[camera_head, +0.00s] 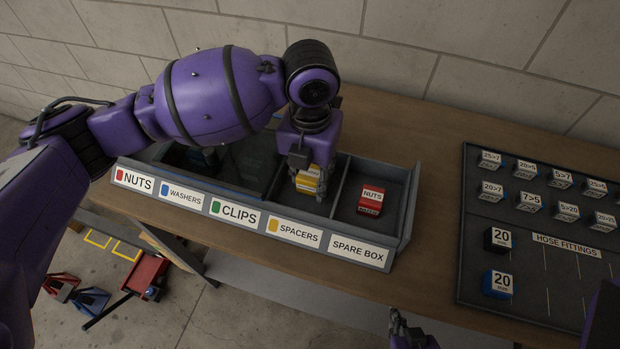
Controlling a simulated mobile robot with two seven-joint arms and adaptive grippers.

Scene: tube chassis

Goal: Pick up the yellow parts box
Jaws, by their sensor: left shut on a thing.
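The yellow parts box (308,185) is in the SPACERS compartment of the labelled parts tray (404,214). My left gripper (307,173) reaches down from above and is shut on it, with dark fingers covering part of the box. I cannot tell whether the box still touches the compartment floor. My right gripper (400,326) shows only partly at the bottom edge, away from the tray, and its opening is unclear.
A red NUTS box (370,201) sits in the SPARE BOX compartment. My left arm hides much of the left compartments. A dark HOSE FITTINGS board (540,265) with several labelled blocks lies on the right. The wooden bench (432,180) is bare between tray and board.

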